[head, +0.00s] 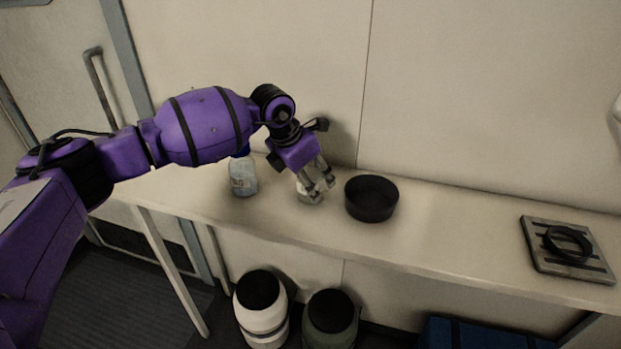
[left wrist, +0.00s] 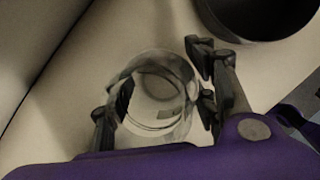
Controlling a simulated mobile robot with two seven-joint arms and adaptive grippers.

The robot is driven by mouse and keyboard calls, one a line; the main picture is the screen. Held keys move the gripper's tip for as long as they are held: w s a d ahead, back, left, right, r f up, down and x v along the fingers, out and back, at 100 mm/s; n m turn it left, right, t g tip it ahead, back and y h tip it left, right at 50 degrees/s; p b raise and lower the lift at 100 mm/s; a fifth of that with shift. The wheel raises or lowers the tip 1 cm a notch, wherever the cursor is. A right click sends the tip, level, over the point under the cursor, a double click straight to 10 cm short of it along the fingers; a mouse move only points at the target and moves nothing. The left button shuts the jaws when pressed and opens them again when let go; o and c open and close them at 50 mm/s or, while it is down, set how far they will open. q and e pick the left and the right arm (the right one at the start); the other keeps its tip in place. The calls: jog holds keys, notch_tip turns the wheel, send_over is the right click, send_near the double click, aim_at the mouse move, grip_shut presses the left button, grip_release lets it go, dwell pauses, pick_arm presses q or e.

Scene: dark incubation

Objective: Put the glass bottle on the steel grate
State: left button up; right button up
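A clear glass vessel (head: 310,195) stands on the bench under my left gripper (head: 316,183). In the left wrist view the clear glass vessel (left wrist: 158,100) looks round and open-topped, between the fingers of my left gripper (left wrist: 158,108). The fingers are spread around it; firm contact does not show. A pale, labelled bottle (head: 243,178) with a blue cap, partly hidden by my arm, stands to the left. I cannot tell for sure which of the two is the glass bottle. The steel grate (head: 540,257), a slotted square plate, lies at the right end of the bench. My right gripper is not in view.
A black ring (head: 567,243) lies on the grate. A round black pan (head: 371,198) stands just right of my left gripper, and also shows in the wrist view (left wrist: 255,20). The bench (head: 455,235) is clear between pan and grate. A wall runs behind it.

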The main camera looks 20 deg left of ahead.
pick_arm(q)
jog(key=o, duration=0.3)
jog(key=shift+o, duration=0.2)
